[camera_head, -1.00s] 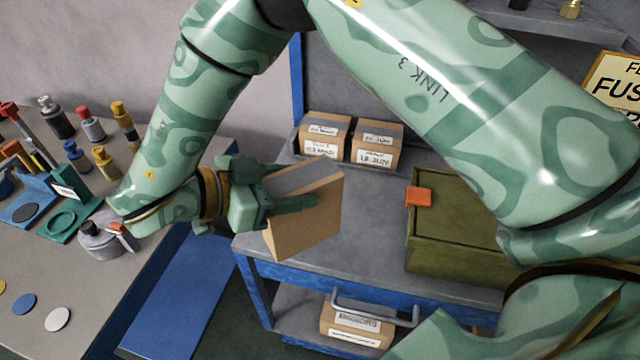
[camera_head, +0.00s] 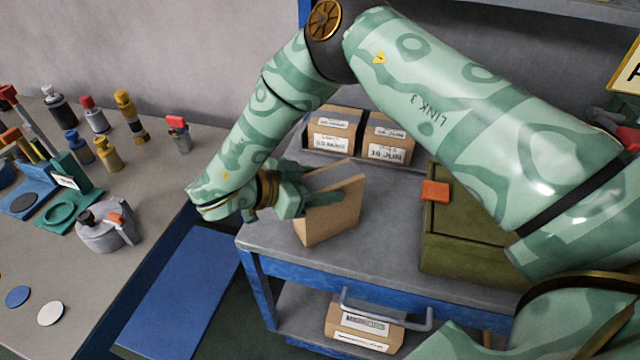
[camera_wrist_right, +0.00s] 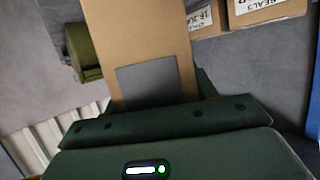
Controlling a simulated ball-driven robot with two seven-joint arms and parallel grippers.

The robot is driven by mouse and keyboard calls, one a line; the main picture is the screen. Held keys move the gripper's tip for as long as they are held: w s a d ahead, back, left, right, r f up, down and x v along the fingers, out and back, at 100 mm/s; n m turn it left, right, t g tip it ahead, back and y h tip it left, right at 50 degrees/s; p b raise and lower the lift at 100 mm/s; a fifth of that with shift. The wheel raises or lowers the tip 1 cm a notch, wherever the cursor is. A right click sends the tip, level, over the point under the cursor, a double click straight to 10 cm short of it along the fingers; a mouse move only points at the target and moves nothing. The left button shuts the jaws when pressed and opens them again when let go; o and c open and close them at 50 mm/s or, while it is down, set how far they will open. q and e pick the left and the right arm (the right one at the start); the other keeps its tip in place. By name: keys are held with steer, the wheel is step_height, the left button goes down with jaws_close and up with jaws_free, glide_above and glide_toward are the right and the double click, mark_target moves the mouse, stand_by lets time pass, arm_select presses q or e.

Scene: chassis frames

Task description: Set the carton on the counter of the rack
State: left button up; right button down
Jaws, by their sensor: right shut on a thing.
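The carton (camera_head: 336,214), a brown cardboard box, is in my right gripper (camera_head: 318,198), which is shut on it with a finger across its near face. The carton is tilted and stands over the left part of the rack's grey counter (camera_head: 385,235). Whether its lower edge touches the counter I cannot tell. In the right wrist view the carton (camera_wrist_right: 145,35) fills the upper middle, with a grey patch on it, between the dark green fingers. My left gripper is not in view.
Two labelled boxes (camera_head: 332,133) stand at the back of the counter. An olive crate (camera_head: 465,262) with an orange latch (camera_head: 435,191) stands on the right. Another box (camera_head: 362,326) lies on the lower shelf behind a handle (camera_head: 385,318). A workbench (camera_head: 150,190) with bottles is on the left.

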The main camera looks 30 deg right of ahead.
steer(key=shift+c, duration=2.4)
jaws_free()
steer(key=s+v, duration=0.1)
steer(key=v, duration=1.1)
steer(key=shift+w, duration=0.45)
steer(key=shift+r, duration=0.1)
